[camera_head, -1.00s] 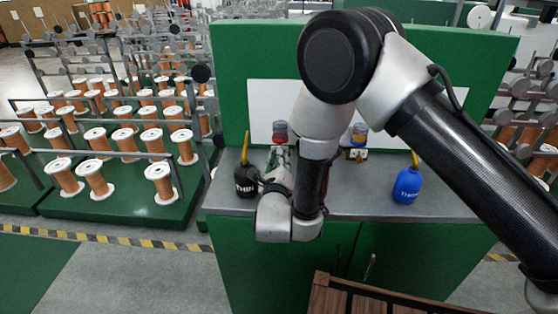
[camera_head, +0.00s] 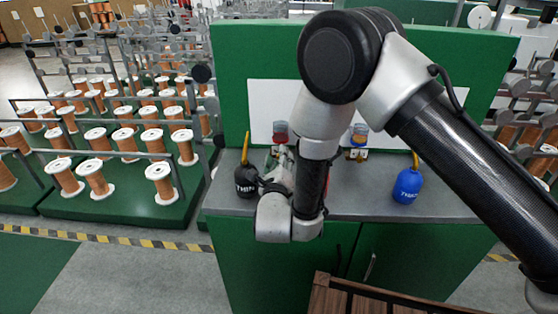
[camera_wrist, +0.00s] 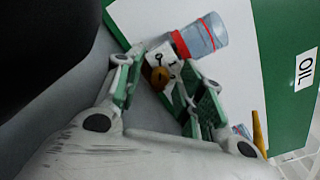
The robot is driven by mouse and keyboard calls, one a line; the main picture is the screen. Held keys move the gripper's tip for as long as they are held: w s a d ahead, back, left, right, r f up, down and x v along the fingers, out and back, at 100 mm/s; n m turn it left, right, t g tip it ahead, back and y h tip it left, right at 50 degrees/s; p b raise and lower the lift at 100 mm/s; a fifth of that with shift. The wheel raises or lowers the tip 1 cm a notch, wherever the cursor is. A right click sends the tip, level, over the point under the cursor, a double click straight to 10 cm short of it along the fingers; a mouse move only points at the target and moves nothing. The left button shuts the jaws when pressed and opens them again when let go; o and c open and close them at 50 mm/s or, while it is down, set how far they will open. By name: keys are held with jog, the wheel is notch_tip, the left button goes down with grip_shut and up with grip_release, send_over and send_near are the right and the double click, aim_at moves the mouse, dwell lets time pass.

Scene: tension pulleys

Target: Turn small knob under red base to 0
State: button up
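The clear cup with red bands, the red-base unit (camera_head: 280,130), stands at the back of the grey counter, left of the blue-base unit (camera_head: 359,134). The wrist view shows the red-base unit (camera_wrist: 200,38) close up, with a white marked plate (camera_wrist: 163,58) beside it. A small brass knob (camera_wrist: 160,77) sits at this plate. My gripper (camera_wrist: 160,68) is open, its two green-and-white fingers on either side of the knob, with gaps visible. In the head view my gripper (camera_head: 279,156) is partly hidden by my arm, and the knob under the red base is hidden. The knob's setting is too small to read.
A black oil bottle (camera_head: 246,182) with a yellow spout stands close left of my gripper. A blue oil bottle (camera_head: 407,186) stands at the right of the counter (camera_head: 366,195). A green and white back panel (camera_head: 238,80) rises behind.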

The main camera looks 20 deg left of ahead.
jog(key=v, duration=0.7)
jog(key=shift+s, duration=0.25)
dwell(0.3)
